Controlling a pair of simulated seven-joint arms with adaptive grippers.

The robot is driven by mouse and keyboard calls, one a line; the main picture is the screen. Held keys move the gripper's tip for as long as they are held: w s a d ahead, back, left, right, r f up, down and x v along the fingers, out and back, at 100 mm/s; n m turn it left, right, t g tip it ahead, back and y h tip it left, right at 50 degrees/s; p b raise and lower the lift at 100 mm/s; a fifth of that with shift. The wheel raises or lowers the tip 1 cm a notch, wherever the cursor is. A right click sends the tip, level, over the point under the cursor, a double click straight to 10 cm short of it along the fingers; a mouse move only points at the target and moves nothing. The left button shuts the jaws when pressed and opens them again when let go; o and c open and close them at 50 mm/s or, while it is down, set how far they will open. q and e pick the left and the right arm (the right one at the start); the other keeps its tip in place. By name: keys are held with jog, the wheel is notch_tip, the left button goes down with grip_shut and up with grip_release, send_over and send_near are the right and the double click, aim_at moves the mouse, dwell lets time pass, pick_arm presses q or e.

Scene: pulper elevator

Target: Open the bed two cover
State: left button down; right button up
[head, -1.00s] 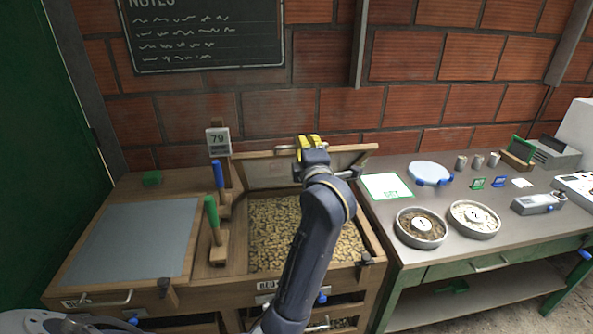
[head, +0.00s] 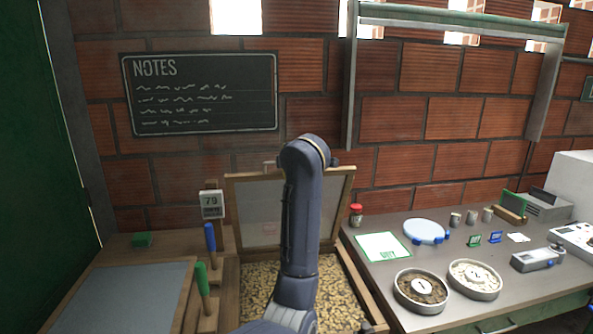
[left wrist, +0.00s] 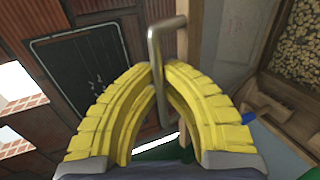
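The bed two cover (head: 253,205), a wooden frame with a grey mesh panel, stands raised at the back of its bed, nearly upright. The bed two beans (head: 258,285) lie uncovered below it. In the left wrist view my left gripper (left wrist: 160,78) has its yellow fingers closed around a bent metal handle (left wrist: 155,45). The cover's mesh (left wrist: 233,35) shows beside it there. My right gripper is in neither view.
The neighbouring bed's grey mesh cover (head: 125,298) lies flat on the left. Green-handled (head: 202,285) and blue-handled (head: 209,237) tools stand between the beds. A brick wall with a chalkboard (head: 200,93) rises behind. A table (head: 385,268) with two bowls of samples stands right.

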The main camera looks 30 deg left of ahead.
pick_arm(q)
jog(key=shift+w+a+r, duration=0.2)
jog(key=shift+a+r, duration=0.05)
jog(key=shift+r, duration=0.05)
jog(key=c, duration=1.5)
grip_release()
jog(key=shift+f, duration=0.1)
jog(key=shift+d, duration=0.1)
jog(key=v, duration=1.2)
